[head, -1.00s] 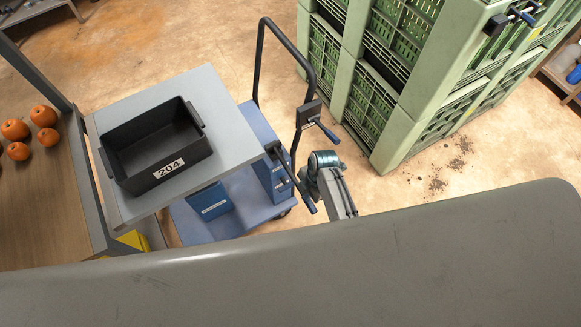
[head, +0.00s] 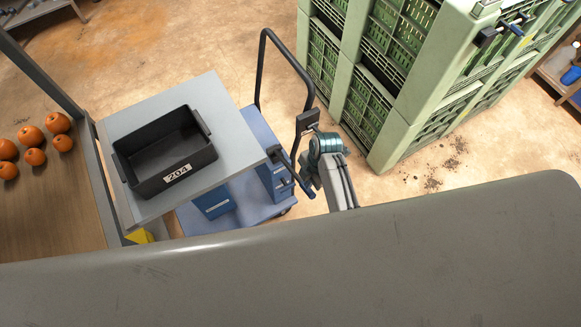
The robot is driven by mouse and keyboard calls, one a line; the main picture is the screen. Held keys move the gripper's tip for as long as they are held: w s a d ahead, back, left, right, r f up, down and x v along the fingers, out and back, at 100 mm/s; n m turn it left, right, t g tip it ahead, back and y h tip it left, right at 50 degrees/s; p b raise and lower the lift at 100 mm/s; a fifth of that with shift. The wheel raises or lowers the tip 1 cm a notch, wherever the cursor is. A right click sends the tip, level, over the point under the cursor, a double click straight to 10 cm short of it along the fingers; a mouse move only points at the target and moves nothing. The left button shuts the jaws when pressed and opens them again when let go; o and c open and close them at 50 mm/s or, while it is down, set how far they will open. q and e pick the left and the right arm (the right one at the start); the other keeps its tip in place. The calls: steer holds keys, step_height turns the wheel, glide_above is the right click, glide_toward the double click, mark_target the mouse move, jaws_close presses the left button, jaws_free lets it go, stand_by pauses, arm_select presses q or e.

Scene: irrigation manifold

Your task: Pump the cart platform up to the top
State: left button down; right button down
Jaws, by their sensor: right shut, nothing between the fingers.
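The cart has a grey platform (head: 228,112) raised above its blue base (head: 240,215), and a black push handle (head: 262,75). A black bin (head: 150,175) labelled 204 stands on the platform. My right gripper (head: 306,174) is shut and empty, close to the blue-gripped lever and mostly hidden by my own wrist. I cannot tell if it touches the lever. My left gripper is not in view.
Stacked green crates (head: 395,125) stand right of the cart. Blue boxes (head: 213,202) sit on the cart base. Dark soil (head: 450,165) lies on the floor near the crates.

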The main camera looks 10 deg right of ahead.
mark_target(308, 190)
stand_by(0.5)
step_height(308, 190, down, 13)
steer(key=b, duration=0.7)
step_height(308, 190, up, 6)
steer(key=p, duration=0.6)
steer(key=shift+f, duration=0.15)
step_height(308, 190, up, 6)
steer(key=shift+r+p, duration=0.1)
steer(key=shift+p, duration=0.4)
steer(key=shift+r, duration=0.6)
steer(key=shift+r, duration=2.5)
